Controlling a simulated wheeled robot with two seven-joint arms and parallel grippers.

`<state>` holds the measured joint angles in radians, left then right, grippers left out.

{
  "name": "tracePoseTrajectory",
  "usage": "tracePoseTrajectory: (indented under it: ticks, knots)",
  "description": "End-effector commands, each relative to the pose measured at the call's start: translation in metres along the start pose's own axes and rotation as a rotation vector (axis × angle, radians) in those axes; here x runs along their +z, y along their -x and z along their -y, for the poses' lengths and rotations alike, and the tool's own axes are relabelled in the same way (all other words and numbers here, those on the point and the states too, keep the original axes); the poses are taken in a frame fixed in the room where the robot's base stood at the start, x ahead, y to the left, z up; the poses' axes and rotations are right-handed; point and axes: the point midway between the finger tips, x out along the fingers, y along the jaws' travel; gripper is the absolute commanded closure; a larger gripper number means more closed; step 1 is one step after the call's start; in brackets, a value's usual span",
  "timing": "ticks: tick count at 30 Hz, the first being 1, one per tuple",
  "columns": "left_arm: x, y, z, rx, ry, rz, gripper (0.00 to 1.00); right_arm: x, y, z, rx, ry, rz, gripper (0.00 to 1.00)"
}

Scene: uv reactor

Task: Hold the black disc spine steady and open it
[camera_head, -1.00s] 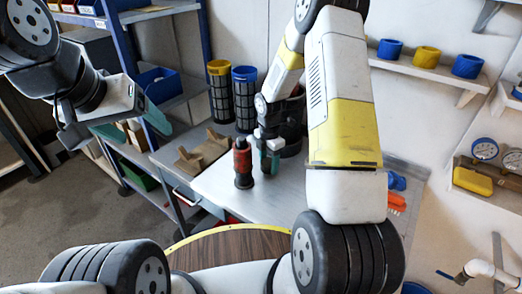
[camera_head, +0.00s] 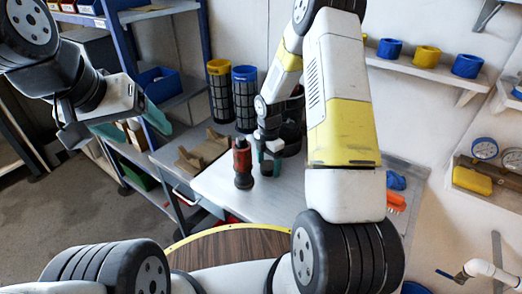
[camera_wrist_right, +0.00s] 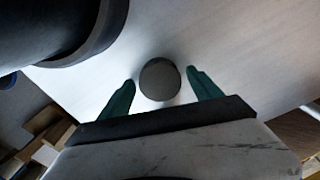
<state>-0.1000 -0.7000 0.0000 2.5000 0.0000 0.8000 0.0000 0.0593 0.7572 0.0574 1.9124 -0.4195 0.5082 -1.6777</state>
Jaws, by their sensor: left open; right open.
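A round dark grey disc-like top (camera_wrist_right: 160,79) shows between the two green fingers of my right gripper (camera_wrist_right: 160,88) in the right wrist view, with gaps on both sides. In the head view my right gripper (camera_head: 268,154) points down over the bench, open, around or just above a small black upright piece (camera_head: 267,169). I cannot tell for sure whether this piece is the black disc spine. A red and black upright piece (camera_head: 242,165) stands just left of it. My left gripper (camera_head: 132,124) is open and empty, high at the left, away from the bench.
A large dark cylinder (camera_wrist_right: 55,25) stands close to my right gripper. Wooden blocks (camera_head: 203,150) and two dark mesh cylinders with yellow (camera_head: 219,68) and blue (camera_head: 244,73) tops stand left of it. Blue and orange items (camera_head: 396,200) lie right. The bench front (camera_head: 215,190) is clear.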

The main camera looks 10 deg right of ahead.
Motion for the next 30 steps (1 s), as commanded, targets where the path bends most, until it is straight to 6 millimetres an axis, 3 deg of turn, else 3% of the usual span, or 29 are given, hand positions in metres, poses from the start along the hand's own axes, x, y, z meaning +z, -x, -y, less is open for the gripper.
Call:
tracePoseTrajectory:
  ticks: [12, 22, 26, 30]
  knots:
    - [0.0, 0.0, 0.0, 0.0, 0.0, 0.0, 0.24, 0.001, 0.085, 0.0, 0.004, -0.002, 0.001, 0.26]
    - [0.0, 0.0, 0.0, 0.0, 0.0, 0.0, 0.24, -0.001, 0.123, 0.002, 0.009, -0.028, 0.005, 0.26]
    - [0.0, 0.0, 0.0, 0.0, 0.0, 0.0, 0.24, -0.004, 0.157, 0.012, 0.046, -0.165, 0.022, 0.26]
    - [0.0, 0.0, 0.0, 0.0, 0.0, 0.0, 0.24, -0.014, 0.209, 0.034, 0.121, -0.425, 0.028, 0.26]
